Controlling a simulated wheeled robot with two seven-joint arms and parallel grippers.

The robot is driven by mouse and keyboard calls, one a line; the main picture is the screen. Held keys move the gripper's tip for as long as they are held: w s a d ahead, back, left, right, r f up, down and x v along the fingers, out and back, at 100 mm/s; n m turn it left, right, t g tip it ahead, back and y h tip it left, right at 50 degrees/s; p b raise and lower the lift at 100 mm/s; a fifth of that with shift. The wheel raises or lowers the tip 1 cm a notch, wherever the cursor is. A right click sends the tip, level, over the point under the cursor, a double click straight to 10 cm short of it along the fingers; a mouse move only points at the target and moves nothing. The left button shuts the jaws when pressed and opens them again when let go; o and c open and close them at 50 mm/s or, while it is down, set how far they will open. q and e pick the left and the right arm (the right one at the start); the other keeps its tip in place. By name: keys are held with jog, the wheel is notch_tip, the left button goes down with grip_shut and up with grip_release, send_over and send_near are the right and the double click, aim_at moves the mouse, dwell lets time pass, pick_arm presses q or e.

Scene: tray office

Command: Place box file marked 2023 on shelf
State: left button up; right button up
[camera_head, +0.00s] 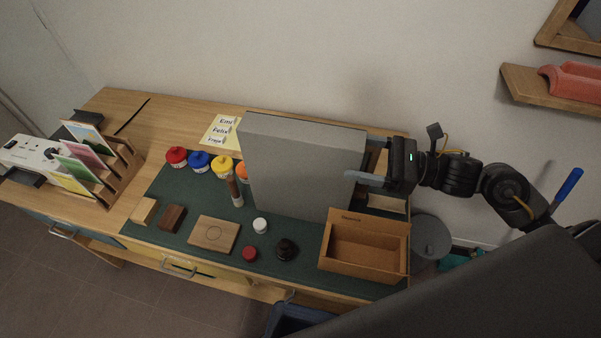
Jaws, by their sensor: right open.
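A large grey box file (298,165) stands upright on the desk, towards its back edge. No 2023 marking can be read on the side I see. My right gripper (366,160) comes in from the right at the box file's right end. Its jaws are open, with the lower finger in front of the grey face and the other near the back edge. I cannot tell whether either finger touches. My left gripper is not in view.
A green mat (180,233) holds several colored jars, wooden blocks and small round pieces. A card rack (113,178) is at left. A grey bin (430,238) stands right of the desk.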

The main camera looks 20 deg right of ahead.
aim_at(336, 153)
jog(key=shift+a, duration=0.1)
jog(key=p+x, duration=0.2)
jog(key=x, duration=0.1)
jog(key=p+x, duration=0.1)
jog(key=shift+a+r, duration=0.25)
jog(key=shift+a, duration=0.05)
jog(key=shift+w+a+f, duration=0.15)
jog(key=shift+a, duration=0.2)
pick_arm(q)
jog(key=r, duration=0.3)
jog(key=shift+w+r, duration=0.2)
pick_arm(e)
jog(key=shift+d, duration=0.1)
grip_shut()
